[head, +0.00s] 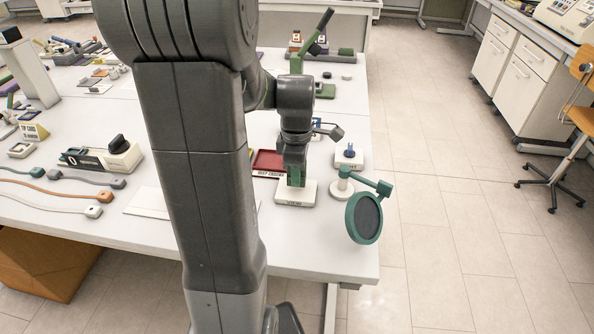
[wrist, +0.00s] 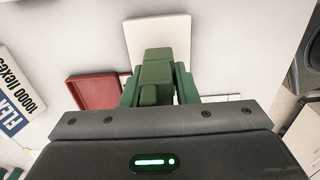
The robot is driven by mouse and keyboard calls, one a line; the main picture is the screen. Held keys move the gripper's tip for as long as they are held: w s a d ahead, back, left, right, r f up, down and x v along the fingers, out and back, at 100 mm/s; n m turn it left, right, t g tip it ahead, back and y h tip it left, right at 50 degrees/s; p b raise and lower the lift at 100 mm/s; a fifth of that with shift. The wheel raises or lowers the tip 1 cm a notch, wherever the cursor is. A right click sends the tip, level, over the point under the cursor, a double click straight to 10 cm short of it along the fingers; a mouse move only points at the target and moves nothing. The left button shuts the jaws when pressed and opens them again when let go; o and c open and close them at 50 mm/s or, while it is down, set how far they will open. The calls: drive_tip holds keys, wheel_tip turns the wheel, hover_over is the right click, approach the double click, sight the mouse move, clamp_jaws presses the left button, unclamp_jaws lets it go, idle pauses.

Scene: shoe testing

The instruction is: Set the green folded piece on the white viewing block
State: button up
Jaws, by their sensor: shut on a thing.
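The green folded piece (wrist: 157,72) is held between the fingers of my gripper (wrist: 158,88) in the wrist view. The white viewing block (wrist: 158,30) lies just beyond and below it in that view. In the head view the white viewing block (head: 296,194) stands near the right part of the table, with my gripper (head: 295,178) right above it. A green part shows between the gripper and the block there. Whether the piece touches the block cannot be told. My arm hides part of the table.
A red tray (head: 268,162) sits close on the block's left. A green round magnifier (head: 365,217) on a white base stands close on the right, over the table edge. A white block with a blue knob (head: 349,157) is behind it. A white sign (wrist: 18,100) shows at left.

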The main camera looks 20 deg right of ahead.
drive_tip(key=shift+f+b, duration=0.65)
drive_tip(key=shift+f, duration=0.35)
drive_tip(key=o, duration=1)
drive_tip(key=shift+r, duration=0.1)
wheel_tip(320, 180, up, 14)
drive_tip(key=shift+f+p, duration=0.15)
drive_tip(key=shift+p, duration=0.15)
drive_tip(key=shift+f, duration=0.15)
